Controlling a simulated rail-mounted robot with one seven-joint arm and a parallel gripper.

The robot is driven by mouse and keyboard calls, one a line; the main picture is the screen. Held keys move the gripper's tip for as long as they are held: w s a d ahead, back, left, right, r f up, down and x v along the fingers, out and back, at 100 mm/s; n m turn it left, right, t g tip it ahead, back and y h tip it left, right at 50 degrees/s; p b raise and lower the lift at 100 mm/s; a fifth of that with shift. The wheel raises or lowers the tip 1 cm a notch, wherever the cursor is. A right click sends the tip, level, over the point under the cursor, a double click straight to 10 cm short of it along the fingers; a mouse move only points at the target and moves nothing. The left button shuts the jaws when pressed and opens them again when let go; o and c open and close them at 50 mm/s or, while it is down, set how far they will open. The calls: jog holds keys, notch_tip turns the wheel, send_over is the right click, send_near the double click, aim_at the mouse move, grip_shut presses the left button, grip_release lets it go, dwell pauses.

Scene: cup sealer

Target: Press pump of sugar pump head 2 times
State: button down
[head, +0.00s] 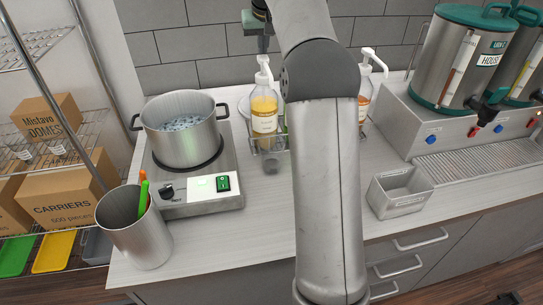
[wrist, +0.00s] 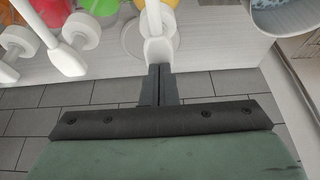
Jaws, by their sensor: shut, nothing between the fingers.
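A bottle of yellow liquid (head: 264,112) with a white pump head (head: 263,72) stands upright in a rack behind the stove's right side. I cannot read its label, so I cannot tell whether it is the sugar. My gripper (head: 263,50) is shut and empty, pointing down just above this pump head. In the wrist view the shut fingertips (wrist: 158,72) are right at the end of a white pump head (wrist: 155,45); I cannot tell whether they touch. A second white pump head (head: 374,58) shows to the right, its bottle partly hidden behind my arm.
A steel pot (head: 182,128) sits on the stove (head: 198,192) at left. A steel cup (head: 135,225) with utensils stands in front. Drink dispensers (head: 455,60) and an empty metal bin (head: 400,192) are at right. More pump heads (wrist: 75,55) crowd beside my gripper in the wrist view.

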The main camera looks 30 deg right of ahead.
aim_at(263, 58)
jog(key=shift+f+b, duration=1.1)
jog(key=shift+f, duration=0.8)
notch_tip(263, 58, up, 5)
jog(key=p, duration=0.4)
jog(key=shift+f+p, duration=0.15)
jog(key=shift+p, duration=0.15)
jog(key=shift+r, duration=3)
